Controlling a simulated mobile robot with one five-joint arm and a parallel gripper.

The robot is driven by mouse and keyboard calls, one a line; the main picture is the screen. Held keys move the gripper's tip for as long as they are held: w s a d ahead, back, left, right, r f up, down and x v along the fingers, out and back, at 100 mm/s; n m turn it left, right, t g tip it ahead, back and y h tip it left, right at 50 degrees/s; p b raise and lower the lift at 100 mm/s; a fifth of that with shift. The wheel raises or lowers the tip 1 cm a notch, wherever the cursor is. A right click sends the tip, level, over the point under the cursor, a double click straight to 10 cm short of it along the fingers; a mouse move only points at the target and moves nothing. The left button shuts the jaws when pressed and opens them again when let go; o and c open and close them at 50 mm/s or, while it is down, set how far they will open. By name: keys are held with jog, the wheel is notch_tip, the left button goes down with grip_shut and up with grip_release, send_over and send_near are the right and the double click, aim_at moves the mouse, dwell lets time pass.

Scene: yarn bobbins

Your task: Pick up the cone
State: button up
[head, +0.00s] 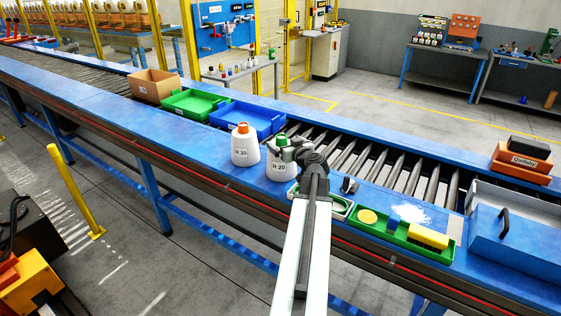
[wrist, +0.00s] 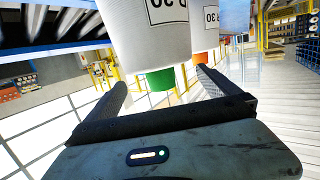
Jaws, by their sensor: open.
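Two white yarn cones stand upright side by side on the blue conveyor edge. One cone (head: 245,150) has an orange top, and the other cone (head: 280,165) has a green top. My gripper (head: 290,148) is at the upper part of the green-topped cone and partly hides it. In the wrist view, which looks inverted, my gripper (wrist: 160,84) is open, with its fingers on either side of the green top (wrist: 160,78). The white body (wrist: 150,40) of that cone fills the top middle. The orange-topped cone (wrist: 204,38) shows behind it at right. Contact cannot be told.
A green tray (head: 388,236) with a yellow disc and yellow block lies right of my arm. A blue case (head: 520,235) is at far right. A blue bin (head: 247,118), green bin (head: 197,103) and cardboard box (head: 156,85) stand behind and left. Rollers run behind the cones.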

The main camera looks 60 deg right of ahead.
jog(key=x, duration=0.3)
jog(key=shift+w+d+f, duration=0.15)
jog(key=shift+w+f, duration=0.05)
jog(key=shift+w, duration=0.15)
jog(key=shift+s, duration=0.1)
jog(key=shift+c, duration=0.7)
jog(key=c, duration=1.7)
jog(key=shift+o, duration=0.2)
jog(key=shift+r, duration=0.15)
jog(key=shift+r, duration=0.2)
jog(key=c, duration=0.4)
notch_tip(320, 180, up, 18)
jog(key=p, duration=1.8)
jog(key=shift+f, duration=0.35)
